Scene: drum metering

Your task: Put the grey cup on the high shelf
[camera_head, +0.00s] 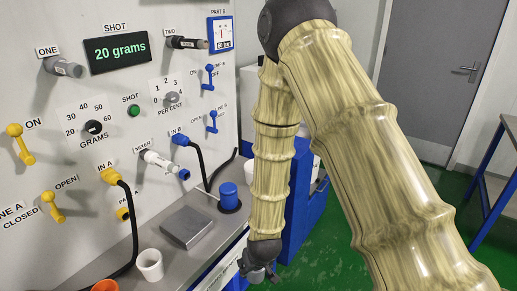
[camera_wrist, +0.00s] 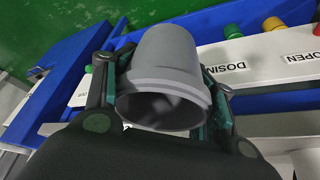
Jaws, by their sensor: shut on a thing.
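The grey cup (camera_wrist: 168,62) is between the fingers of my gripper (camera_wrist: 165,105) in the wrist view, with its open rim facing the camera. My gripper is shut on its sides. In the head view my gripper (camera_head: 258,262) hangs low at the end of my arm, beside the front edge of the bench; the grey cup (camera_head: 256,276) shows only in small part under it. I cannot make out a high shelf in either view.
A white cup (camera_head: 149,264) and an orange cup (camera_head: 105,286) stand on the bench, near a metal scale plate (camera_head: 187,227) and a blue-capped part (camera_head: 229,197). The panel (camera_head: 70,150) carries levers, knobs and hoses. Green floor (camera_head: 330,240) is open at right; a blue-legged table (camera_head: 490,185) stands there.

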